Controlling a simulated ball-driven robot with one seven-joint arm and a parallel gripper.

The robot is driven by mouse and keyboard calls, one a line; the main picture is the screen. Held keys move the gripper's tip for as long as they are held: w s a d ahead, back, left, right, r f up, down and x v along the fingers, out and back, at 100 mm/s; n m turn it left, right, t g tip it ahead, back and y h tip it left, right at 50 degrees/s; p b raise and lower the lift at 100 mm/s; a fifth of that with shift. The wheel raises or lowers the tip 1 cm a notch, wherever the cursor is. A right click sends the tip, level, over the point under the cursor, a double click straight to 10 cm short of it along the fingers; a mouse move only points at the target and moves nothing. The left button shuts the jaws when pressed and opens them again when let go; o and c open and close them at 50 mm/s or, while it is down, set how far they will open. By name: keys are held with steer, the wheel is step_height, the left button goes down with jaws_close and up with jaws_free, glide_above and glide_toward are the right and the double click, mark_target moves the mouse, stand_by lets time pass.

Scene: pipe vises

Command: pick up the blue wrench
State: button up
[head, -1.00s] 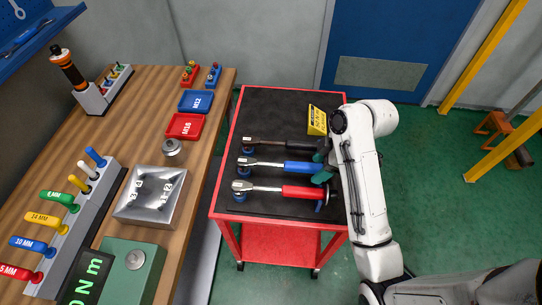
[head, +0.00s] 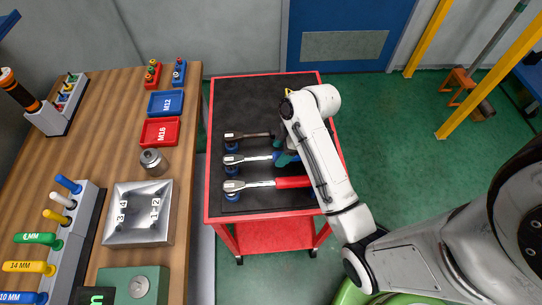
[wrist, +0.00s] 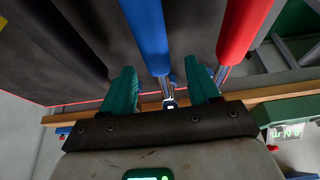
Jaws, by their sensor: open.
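The blue wrench (head: 247,158) lies on the black top of the red cart, its round head at the left and its handle partly hidden under my arm. In the wrist view its blue handle (wrist: 147,36) runs between my fingers. My gripper (wrist: 165,92) is open, with one green finger on each side of the wrench and a gap to both. In the head view my gripper (head: 284,153) is mostly hidden by my arm.
A black-handled wrench (head: 248,136) lies behind and a red-handled wrench (head: 285,183) lies in front, close by; its red handle is right of my fingers in the wrist view (wrist: 240,30). The wooden bench (head: 184,200) stands left of the cart (head: 212,90).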

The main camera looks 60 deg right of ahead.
mark_target(279, 154)
steer(key=shift+p+x, duration=0.35)
steer(key=shift+x, duration=1.7)
steer(key=shift+d, duration=0.15)
jaws_close()
